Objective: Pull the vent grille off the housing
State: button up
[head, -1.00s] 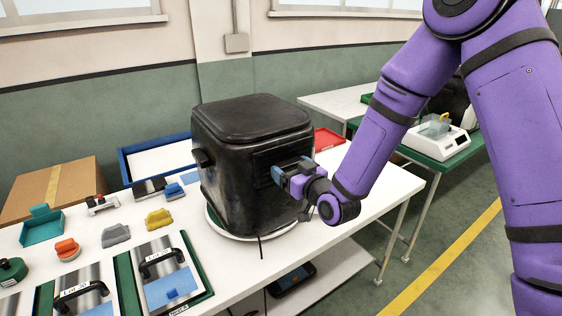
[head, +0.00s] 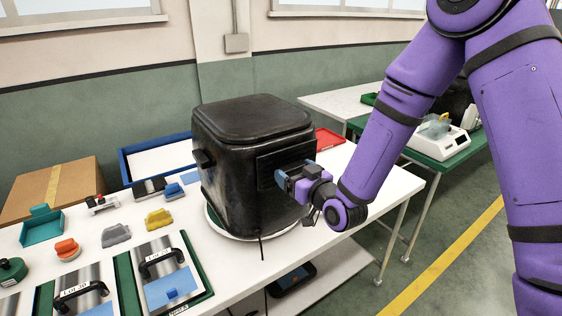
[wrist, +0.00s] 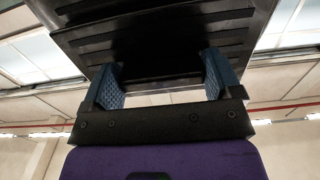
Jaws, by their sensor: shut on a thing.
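The housing (head: 228,158) is a black, worn, box-shaped fryer body standing on a round white base on the table. The vent grille (head: 268,161) is a dark slatted panel at its right-hand face. It fills the top of the wrist view (wrist: 160,38), with its slats running across. My gripper (head: 281,181) is at the grille's front, with blue pads shut on its dark middle part. In the wrist view the two pads (wrist: 163,82) stand on either side of that part. I cannot tell how wide any gap between grille and housing is.
The white table (head: 345,195) holds a blue tray (head: 126,172), a red tray (head: 329,138), and small coloured parts at the left. A cardboard box (head: 55,187) stands behind them. A green table (head: 440,162) with a white device is at the right. Floor is clear in front.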

jog(key=shift+v, duration=1.2)
jog(key=shift+v, duration=1.5)
